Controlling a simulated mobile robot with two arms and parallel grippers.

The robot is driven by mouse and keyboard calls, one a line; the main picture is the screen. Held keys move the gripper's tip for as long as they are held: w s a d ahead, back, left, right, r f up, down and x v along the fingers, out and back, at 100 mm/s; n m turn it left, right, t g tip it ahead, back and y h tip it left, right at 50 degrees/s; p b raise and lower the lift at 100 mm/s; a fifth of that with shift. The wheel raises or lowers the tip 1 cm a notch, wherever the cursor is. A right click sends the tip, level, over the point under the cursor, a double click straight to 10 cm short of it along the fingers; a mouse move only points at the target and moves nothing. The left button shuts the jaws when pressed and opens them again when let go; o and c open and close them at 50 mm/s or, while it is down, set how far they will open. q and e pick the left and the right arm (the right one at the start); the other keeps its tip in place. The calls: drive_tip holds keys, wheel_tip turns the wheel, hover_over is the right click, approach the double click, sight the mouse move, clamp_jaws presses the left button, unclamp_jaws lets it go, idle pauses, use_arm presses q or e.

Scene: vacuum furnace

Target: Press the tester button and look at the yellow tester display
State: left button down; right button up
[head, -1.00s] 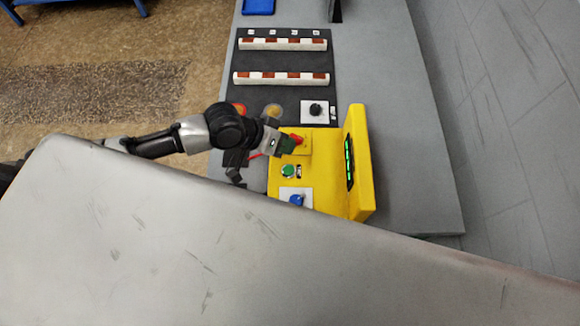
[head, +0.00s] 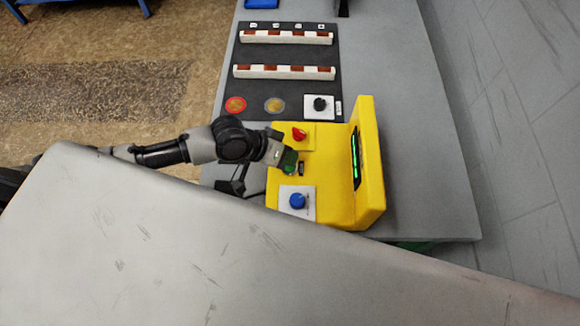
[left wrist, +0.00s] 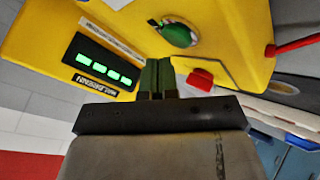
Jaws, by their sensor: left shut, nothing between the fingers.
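The yellow tester (head: 370,190) stands on the grey bench, its upright panel carrying a dark display (head: 356,158) with lit green characters. The display also shows in the left wrist view (left wrist: 103,60), four characters tilted and too small to read surely. The tester's round green button (left wrist: 178,35) shows just beyond my left fingertips in the left wrist view; in the head view the gripper mostly covers it. My left gripper (head: 289,161) is shut and empty, its green fingers (left wrist: 157,77) pointing at the button area. I cannot tell whether they touch it. My right gripper is not in view.
A red knob (head: 299,134) and a blue knob (head: 297,201) flank the button area. A dark mat (head: 290,55) with two white racks (head: 285,72) and round discs lies behind the tester. A large grey surface (head: 200,240) fills the lower foreground. Bench right of the mat is clear.

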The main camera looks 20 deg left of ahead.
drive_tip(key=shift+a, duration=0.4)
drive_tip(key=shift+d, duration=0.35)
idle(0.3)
use_arm(q)
drive_tip(key=shift+f, duration=0.15)
idle(0.8)
drive_tip(key=shift+f, duration=0.3)
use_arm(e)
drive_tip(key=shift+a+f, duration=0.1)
use_arm(q)
drive_tip(key=shift+f, duration=0.35)
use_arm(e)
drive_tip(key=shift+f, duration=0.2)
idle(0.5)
use_arm(q)
drive_tip(key=shift+r, duration=0.15)
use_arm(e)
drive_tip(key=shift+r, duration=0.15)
use_arm(q)
drive_tip(key=shift+r+p, duration=0.6)
drive_tip(key=shift+r, duration=0.05)
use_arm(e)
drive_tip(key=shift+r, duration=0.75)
